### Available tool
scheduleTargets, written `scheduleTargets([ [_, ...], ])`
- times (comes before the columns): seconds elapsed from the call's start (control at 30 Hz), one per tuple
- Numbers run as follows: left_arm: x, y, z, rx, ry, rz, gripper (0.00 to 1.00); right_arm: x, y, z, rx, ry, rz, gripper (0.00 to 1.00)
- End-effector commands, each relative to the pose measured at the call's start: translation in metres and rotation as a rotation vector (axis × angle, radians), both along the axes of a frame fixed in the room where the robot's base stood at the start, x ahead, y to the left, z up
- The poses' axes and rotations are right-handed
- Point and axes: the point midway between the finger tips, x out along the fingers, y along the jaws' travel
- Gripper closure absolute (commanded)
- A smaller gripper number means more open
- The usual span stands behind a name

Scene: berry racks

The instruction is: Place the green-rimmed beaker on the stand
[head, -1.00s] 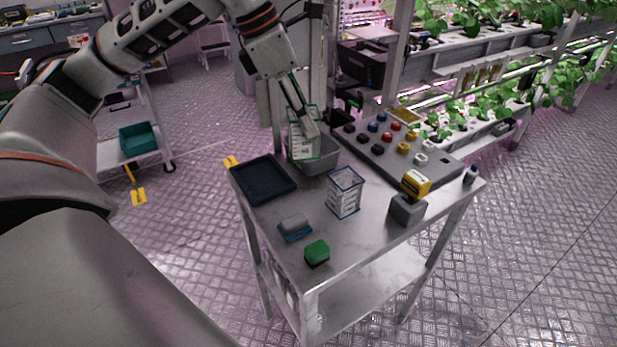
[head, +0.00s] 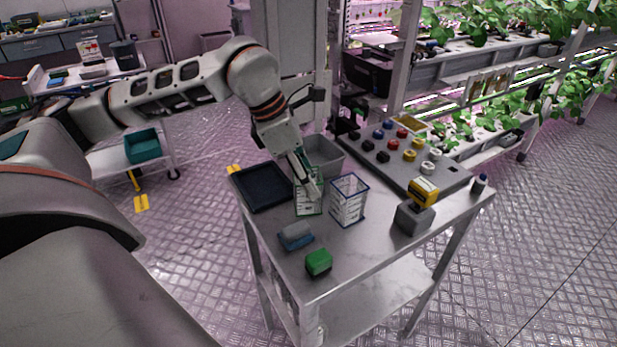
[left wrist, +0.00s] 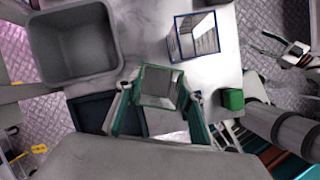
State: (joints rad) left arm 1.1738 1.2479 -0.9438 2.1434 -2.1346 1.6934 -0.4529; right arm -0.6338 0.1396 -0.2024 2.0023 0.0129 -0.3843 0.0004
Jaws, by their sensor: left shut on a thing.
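The green-rimmed beaker (head: 309,206) is clear with printed marks. My left gripper (head: 308,184) is shut on it, at or just above the metal table; contact is unclear. In the left wrist view the beaker (left wrist: 160,86) sits between the fingers (left wrist: 158,104). The blue-rimmed beaker (head: 348,201) stands just to its right, apart. I cannot tell which thing is the stand; a small grey-blue block (head: 296,237) lies in front of the held beaker. My right gripper (left wrist: 291,54) shows small at the right of the left wrist view, its fingers apart and empty.
A dark tray (head: 288,198) lies left of the beaker and a grey bin (head: 331,160) stands behind it. A green block (head: 318,263) is near the front edge. A yellow-topped device (head: 414,217) and a button panel (head: 447,180) are at the right.

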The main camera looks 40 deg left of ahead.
Motion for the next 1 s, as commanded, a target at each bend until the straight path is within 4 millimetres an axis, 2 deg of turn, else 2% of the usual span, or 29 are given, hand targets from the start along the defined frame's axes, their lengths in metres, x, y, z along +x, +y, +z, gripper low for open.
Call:
scheduleTargets([
  [0.27, 0.0, 0.0, -0.002, 0.001, 0.001, 0.0, 0.8, 0.0, 0.0, -0.001, -0.001, 0.0, 0.001, 0.53],
  [0.3, 0.0, 0.0, -0.003, 0.0, 0.001, 0.0, 0.59, 0.001, 0.0, -0.001, -0.001, 0.0, 0.001, 0.53],
  [0.37, 0.0, 0.0, -0.002, 0.0, 0.0, 0.0, 0.45, 0.001, 0.0, -0.001, -0.001, 0.0, 0.001, 0.53],
  [0.77, 0.0, 0.0, 0.002, 0.0, -0.001, 0.0, 0.45, 0.001, 0.0, 0.001, 0.0, -0.001, 0.001, 0.53],
  [0.87, -0.002, 0.003, 0.011, 0.001, -0.001, 0.003, 0.45, 0.0, 0.0, 0.002, 0.001, 0.0, 0.0, 0.53],
  [1.0, -0.009, 0.01, 0.036, 0.001, -0.005, 0.002, 0.45, -0.002, 0.001, 0.004, 0.004, 0.003, 0.0, 0.53],
])
